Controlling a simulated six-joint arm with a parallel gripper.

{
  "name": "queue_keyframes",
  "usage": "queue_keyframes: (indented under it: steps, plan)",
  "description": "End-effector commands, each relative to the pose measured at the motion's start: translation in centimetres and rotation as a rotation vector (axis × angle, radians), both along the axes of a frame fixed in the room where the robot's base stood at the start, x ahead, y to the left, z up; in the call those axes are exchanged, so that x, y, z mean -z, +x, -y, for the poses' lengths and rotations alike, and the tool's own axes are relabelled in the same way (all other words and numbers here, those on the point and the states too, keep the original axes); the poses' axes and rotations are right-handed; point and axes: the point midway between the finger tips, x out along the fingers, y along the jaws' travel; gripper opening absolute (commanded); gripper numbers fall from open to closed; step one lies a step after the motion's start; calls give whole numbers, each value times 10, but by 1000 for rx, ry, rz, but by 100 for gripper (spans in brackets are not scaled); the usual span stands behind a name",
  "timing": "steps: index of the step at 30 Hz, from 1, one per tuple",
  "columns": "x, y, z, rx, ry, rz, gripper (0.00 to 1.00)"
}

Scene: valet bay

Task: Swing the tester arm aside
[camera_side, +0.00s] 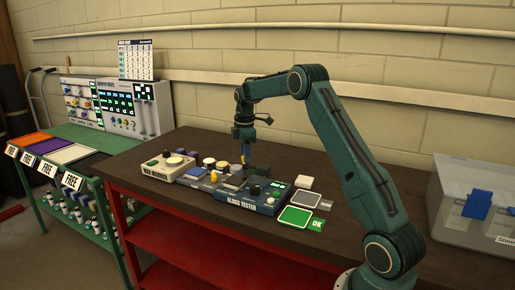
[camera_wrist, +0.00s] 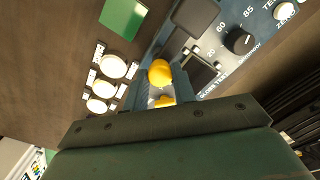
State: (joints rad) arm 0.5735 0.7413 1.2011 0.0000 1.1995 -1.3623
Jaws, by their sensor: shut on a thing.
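The gloss tester (camera_side: 247,203) is a blue-grey box with a dark front label, on the dark bench in the side view. In the wrist view its face (camera_wrist: 262,22) shows a black dial (camera_wrist: 239,40) marked 60 and 85 and a white ZERO button (camera_wrist: 285,11). My gripper (camera_side: 244,156) points down over the tester's back left part. In the wrist view its fingers are shut on a yellow knob (camera_wrist: 159,71), with more yellow lower between them. I take this knob as the tester arm's handle; the rest of that arm is largely hidden by my gripper.
A wax warmer (camera_side: 168,168) stands left of the tester. Round white-topped pots (camera_wrist: 113,67) stand close by. A green pad (camera_side: 294,216), a grey pad (camera_side: 305,198) and an OK card (camera_side: 317,225) lie to the right. A clear bin (camera_side: 470,212) stands far right.

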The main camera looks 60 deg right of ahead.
Motion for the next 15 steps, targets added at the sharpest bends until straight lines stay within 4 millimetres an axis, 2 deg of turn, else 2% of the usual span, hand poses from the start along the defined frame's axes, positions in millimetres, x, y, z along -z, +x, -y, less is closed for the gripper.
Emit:
queue_keyframes:
  steps: [13, 14, 15]
  plan:
    - [-1, 0, 0, -15, -1, 3, 0]
    - [-1, 0, 0, -15, -1, 3, 32]
    - [-1, 0, 0, -14, -1, 3, 40]
